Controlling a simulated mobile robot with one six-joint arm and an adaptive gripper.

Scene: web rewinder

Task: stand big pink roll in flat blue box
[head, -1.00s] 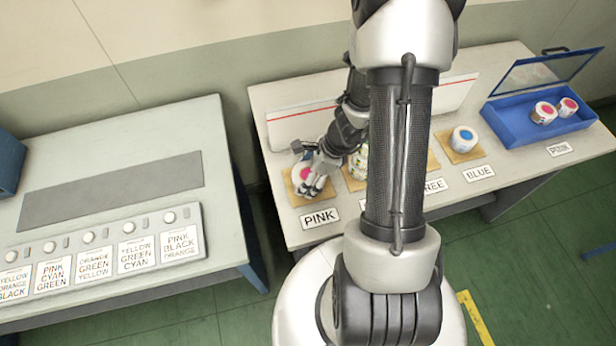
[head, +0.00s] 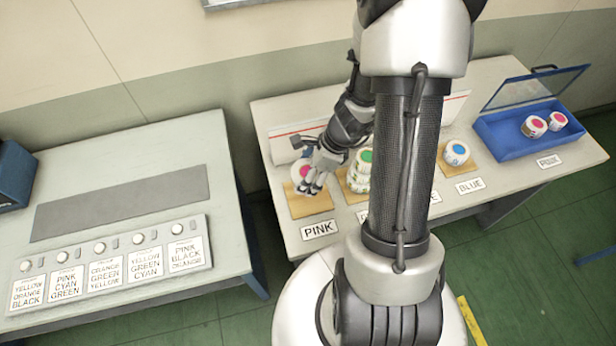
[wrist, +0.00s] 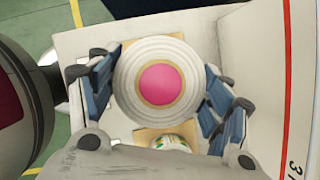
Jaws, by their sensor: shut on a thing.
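A white roll with a pink centre (head: 299,169) is held at the left end of the long table; its round end fills the middle of the wrist view (wrist: 159,83). My gripper (head: 311,179) is shut on it, with fingers on both sides in the wrist view (wrist: 158,90). The roll seems raised above its tan mat (head: 312,205), behind the PINK label. The flat blue box (head: 530,149) is at the table's right end with its clear lid (head: 518,91) raised. Two pink-centred rolls (head: 534,127) (head: 557,121) are in its right part; its left part looks empty.
A green-topped roll stack (head: 359,172) stands just right of my gripper. A blue-centred roll (head: 456,153) sits on a mat farther right. My arm hides the table's middle. A white panel with a red line (head: 288,143) stands behind. A second table (head: 120,150) is at the left.

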